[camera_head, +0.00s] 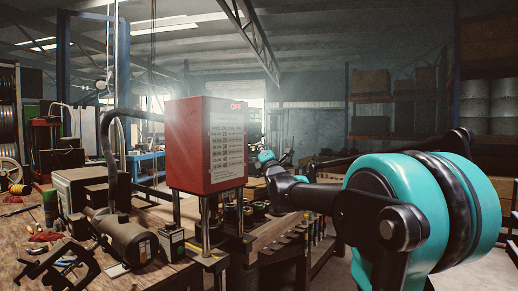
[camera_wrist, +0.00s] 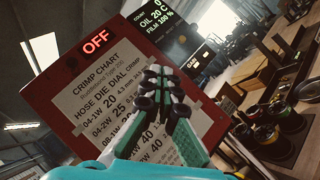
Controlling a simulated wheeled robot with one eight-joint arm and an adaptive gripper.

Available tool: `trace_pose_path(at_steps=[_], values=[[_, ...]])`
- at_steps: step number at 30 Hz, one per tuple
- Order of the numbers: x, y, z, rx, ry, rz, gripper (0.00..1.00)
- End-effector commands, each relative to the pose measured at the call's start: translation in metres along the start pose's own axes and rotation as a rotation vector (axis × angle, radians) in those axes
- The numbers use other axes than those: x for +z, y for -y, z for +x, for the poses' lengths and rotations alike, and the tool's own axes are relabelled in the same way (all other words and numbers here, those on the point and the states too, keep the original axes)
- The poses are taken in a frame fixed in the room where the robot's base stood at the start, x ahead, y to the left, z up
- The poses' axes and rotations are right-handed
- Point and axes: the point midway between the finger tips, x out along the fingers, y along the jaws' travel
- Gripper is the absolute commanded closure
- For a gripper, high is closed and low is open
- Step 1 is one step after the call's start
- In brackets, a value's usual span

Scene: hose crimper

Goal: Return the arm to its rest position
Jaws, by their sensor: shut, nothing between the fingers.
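My gripper (camera_wrist: 158,78) shows in the wrist view with its dark-jointed fingers together and nothing between them. It is in front of the red crimper box (camera_wrist: 75,95), covering part of its printed crimp chart; I cannot tell the exact gap. In the head view the red crimper box (camera_head: 208,135) stands on metal posts above the bench, with a lit "OFF" at its top. My teal and black arm reaches in from the right, its far end just right of the box. The fingertips are not clear there.
The wooden workbench (camera_head: 180,274) holds a motor (camera_head: 128,238) and tools at left. Dies (camera_wrist: 268,133) sit on the bench right of the box. A dark display (camera_wrist: 158,22) reads oil and film values. Shelving with boxes (camera_head: 371,83) stands at the back right.

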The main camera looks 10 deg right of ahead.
Motion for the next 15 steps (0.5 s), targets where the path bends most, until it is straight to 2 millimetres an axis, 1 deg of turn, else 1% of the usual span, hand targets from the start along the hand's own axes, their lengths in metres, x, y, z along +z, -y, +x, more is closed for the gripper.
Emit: trace_pose_path(at_steps=[8,10,11,13,14,15], values=[[0.0,0.0,0.0,-0.001,0.0,0.001,1.0],[-0.001,0.004,-0.003,-0.013,-0.002,0.017,1.0],[-0.003,0.009,-0.005,-0.026,-0.004,0.032,1.0],[-0.007,0.027,-0.015,-0.08,-0.009,0.099,1.0],[-0.011,0.038,-0.022,-0.113,-0.011,0.14,1.0],[-0.016,0.055,-0.033,-0.165,-0.013,0.203,1.0]])
